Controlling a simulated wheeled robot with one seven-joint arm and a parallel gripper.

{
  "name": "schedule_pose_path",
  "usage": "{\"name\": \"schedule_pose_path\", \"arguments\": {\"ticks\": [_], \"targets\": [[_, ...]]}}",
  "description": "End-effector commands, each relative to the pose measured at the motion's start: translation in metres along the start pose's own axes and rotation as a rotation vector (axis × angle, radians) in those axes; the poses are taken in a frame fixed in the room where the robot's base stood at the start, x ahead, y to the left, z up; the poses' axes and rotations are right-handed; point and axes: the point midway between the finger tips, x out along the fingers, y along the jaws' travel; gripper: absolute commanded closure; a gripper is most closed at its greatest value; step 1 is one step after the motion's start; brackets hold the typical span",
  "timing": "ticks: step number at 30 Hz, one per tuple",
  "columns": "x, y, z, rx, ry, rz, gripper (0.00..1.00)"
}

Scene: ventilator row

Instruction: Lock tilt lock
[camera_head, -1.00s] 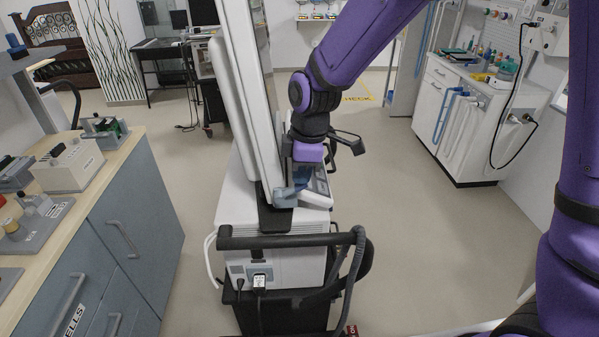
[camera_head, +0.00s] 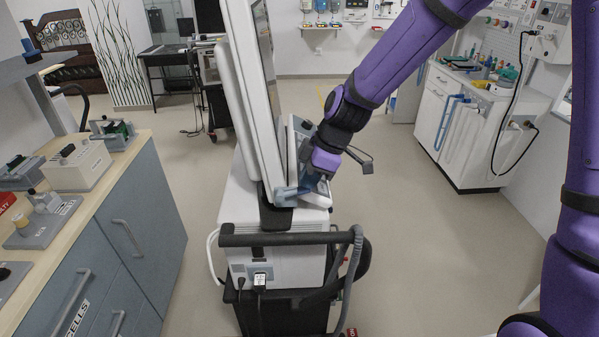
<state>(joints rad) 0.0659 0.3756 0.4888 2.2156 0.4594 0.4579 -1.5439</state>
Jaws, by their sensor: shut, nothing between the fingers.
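The ventilator (camera_head: 275,262) stands in the middle, with its tall white screen (camera_head: 247,100) seen nearly edge-on above the body. A blue-grey lever-like part (camera_head: 289,193), which looks like the tilt lock, sits at the foot of the screen by the dark mount (camera_head: 274,217). My gripper (camera_head: 317,184) is just right of this part, low over the panel beside the screen. Its fingers are small and partly hidden, and it is shut and empty. I cannot tell whether it touches the lever.
A black handle rail (camera_head: 280,239) and a hose (camera_head: 352,272) are at the ventilator's near side. A counter with grey-blue drawers (camera_head: 125,235) stands at left, and a white cabinet (camera_head: 455,130) at right. The floor between ventilator and cabinet is clear.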

Motion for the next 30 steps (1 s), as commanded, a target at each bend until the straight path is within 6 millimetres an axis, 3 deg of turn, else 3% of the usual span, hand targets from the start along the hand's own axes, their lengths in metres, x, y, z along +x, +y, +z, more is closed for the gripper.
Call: {"name": "schedule_pose_path", "arguments": {"ticks": [14, 30], "targets": [[0.009, 0.001, 0.013, 0.0, 0.046, -0.002, 1.0], [0.042, 0.001, 0.037, -0.001, 0.046, -0.003, 1.0]]}}
